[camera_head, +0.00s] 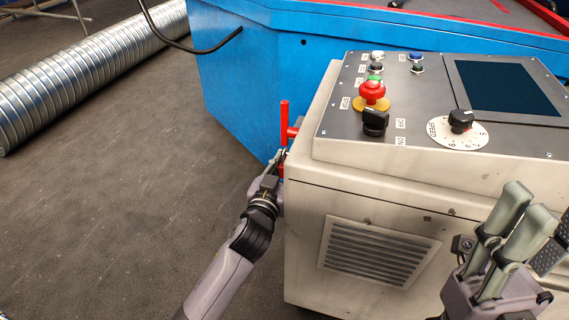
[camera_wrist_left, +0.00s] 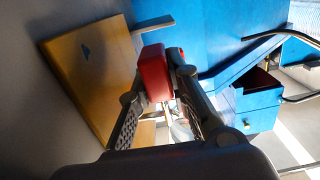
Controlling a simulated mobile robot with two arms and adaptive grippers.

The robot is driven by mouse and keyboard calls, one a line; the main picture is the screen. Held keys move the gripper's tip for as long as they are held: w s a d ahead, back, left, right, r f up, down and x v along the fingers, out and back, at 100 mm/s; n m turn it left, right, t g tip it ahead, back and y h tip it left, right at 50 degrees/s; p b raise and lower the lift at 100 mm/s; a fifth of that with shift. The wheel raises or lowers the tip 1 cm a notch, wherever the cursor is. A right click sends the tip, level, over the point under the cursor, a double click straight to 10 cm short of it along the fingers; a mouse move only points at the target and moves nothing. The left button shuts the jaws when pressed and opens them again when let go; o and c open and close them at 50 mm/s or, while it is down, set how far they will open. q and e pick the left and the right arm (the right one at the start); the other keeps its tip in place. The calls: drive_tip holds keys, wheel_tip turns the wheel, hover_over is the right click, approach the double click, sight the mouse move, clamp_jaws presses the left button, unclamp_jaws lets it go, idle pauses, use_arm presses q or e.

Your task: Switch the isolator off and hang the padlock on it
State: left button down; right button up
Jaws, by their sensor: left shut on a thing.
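The isolator's red handle (camera_head: 284,118) stands upright on the left side of the beige control console, on a short red stem. My left gripper (camera_head: 279,163) is at its lower part. In the left wrist view the fingers close around a red block (camera_wrist_left: 154,75), which I take as the end of this handle. A yellow plate (camera_wrist_left: 85,65) shows behind it. The fingers and the steep angle hide the stem and the handle's far part. I cannot make out the padlock. My right gripper (camera_head: 530,232) is at the lower right, open, with nothing visible in it.
The console top (camera_head: 335,125) carries a red emergency button (camera_head: 372,92), a black switch (camera_head: 375,121), a speed dial (camera_head: 461,121) and a dark screen (camera_head: 505,87). A blue machine (camera_head: 235,85) stands behind. A spiral duct (camera_head: 75,82) lies on open floor at left.

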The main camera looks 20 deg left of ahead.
use_arm(q)
drive_tip(key=c, duration=1.4)
unclamp_jaws()
drive_tip(key=shift+s+f, duration=0.1)
drive_tip(key=shift+s, duration=0.25)
drive_tip(key=s, duration=1.1)
drive_tip(key=shift+s+a+r, duration=0.15)
drive_tip(key=shift+r, duration=0.25)
